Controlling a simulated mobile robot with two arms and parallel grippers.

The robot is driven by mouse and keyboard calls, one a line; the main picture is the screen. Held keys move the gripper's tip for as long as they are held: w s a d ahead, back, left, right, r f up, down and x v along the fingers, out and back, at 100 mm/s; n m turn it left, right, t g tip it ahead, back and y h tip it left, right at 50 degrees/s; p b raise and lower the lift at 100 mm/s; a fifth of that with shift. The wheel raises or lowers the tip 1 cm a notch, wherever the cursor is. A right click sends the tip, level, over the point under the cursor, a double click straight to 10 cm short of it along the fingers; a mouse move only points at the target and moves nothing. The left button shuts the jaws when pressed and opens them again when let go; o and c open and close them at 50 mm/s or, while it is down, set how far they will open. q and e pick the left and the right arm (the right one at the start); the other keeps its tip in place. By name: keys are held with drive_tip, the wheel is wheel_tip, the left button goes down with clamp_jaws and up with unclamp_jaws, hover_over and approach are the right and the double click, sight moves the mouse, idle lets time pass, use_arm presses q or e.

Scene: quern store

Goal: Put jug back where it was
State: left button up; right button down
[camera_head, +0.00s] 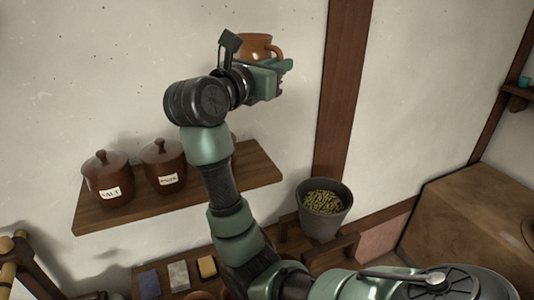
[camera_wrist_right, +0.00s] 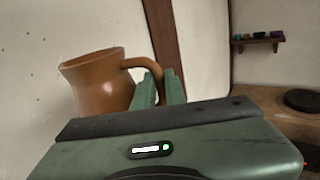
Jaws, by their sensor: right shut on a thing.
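The brown jug (camera_head: 258,46) is held up against the white wall, higher than the wooden shelf (camera_head: 248,174). In the right wrist view the jug (camera_wrist_right: 98,85) looks upright, with its handle toward the fingers. My right gripper (camera_head: 284,67) is shut on the jug's handle; its green fingers also show in the wrist view (camera_wrist_right: 160,90). The gripper and wrist hide the lower part of the jug in the head view. My left gripper is not in view.
A lidded salt pot (camera_head: 109,179) and a second labelled pot (camera_head: 164,166) stand on the shelf's left half. Something reddish behind my arm is mostly hidden. The shelf's right end looks bare. A grey bucket (camera_head: 322,225) with greenish contents stands below right, by a dark post (camera_head: 343,90).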

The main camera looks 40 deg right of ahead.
drive_tip(key=shift+w+d+f, duration=0.15)
drive_tip(key=shift+f, duration=0.2)
drive_tip(key=f+p, duration=0.2)
drive_tip(key=f, duration=0.4)
drive_tip(key=f+p, duration=0.2)
drive_tip(key=f, duration=0.4)
drive_tip(key=f+p, duration=0.1)
drive_tip(key=f, duration=0.5)
drive_tip(key=shift+a+f+p, duration=0.25)
drive_tip(key=shift+f+p, duration=0.15)
drive_tip(key=shift+f, duration=0.2)
drive_tip(key=shift+f+b, duration=0.2)
drive_tip(key=shift+b, duration=0.1)
drive_tip(key=c, duration=1.5)
unclamp_jaws()
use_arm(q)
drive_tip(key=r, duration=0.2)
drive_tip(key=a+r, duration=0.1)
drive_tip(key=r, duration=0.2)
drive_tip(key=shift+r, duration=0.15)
use_arm(e)
drive_tip(key=shift+o, duration=0.2)
drive_tip(key=shift+r, duration=0.1)
